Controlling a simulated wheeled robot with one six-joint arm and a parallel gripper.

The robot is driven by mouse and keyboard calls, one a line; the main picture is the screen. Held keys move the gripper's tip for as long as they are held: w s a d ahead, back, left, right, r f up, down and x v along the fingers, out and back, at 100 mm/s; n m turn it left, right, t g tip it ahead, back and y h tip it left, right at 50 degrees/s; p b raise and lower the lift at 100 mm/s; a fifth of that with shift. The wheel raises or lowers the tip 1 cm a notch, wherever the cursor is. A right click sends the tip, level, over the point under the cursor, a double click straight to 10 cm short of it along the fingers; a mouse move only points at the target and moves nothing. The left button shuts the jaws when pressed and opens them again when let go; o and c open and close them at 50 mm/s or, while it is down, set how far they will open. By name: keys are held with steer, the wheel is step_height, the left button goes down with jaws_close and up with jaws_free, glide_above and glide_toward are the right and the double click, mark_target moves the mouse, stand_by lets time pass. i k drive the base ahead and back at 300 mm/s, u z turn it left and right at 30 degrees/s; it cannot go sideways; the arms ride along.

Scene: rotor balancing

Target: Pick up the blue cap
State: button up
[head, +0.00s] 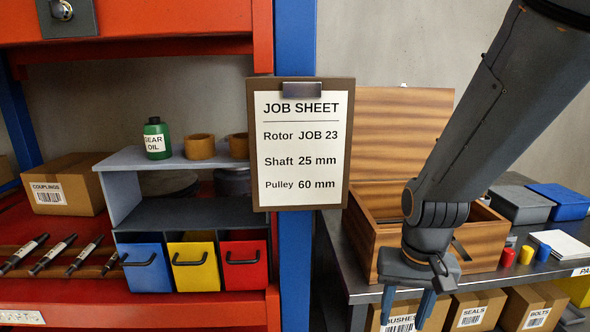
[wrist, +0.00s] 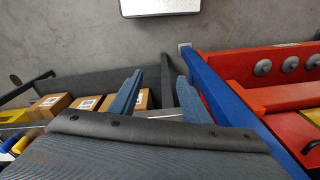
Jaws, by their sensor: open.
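The blue cap (head: 543,252) is a small upright cylinder at the right of the head view, on the grey bench. It stands at the right end of a short row with a yellow cap (head: 526,255) and a red cap (head: 508,257). A small blue piece at the left edge of the wrist view (wrist: 20,146) looks like the same cap. My gripper (head: 405,306) points down in front of the bench edge, to the left of the caps and apart from them. Its two blue-grey fingers are spread, with nothing between them in the wrist view (wrist: 157,98).
An open wooden box (head: 485,245) stands behind my gripper, left of the caps. A white pad (head: 562,245) lies right of the blue cap. Grey (head: 520,205) and blue boxes (head: 560,200) stand behind. Cartons (head: 471,311) sit below the bench top. A blue post (head: 296,250) rises at left.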

mark_target(543, 251)
steer(key=z, duration=1.4)
steer(key=k, duration=1.25)
steer(key=u, duration=0.8)
steer(key=i, duration=1.1)
steer(key=z, duration=0.25)
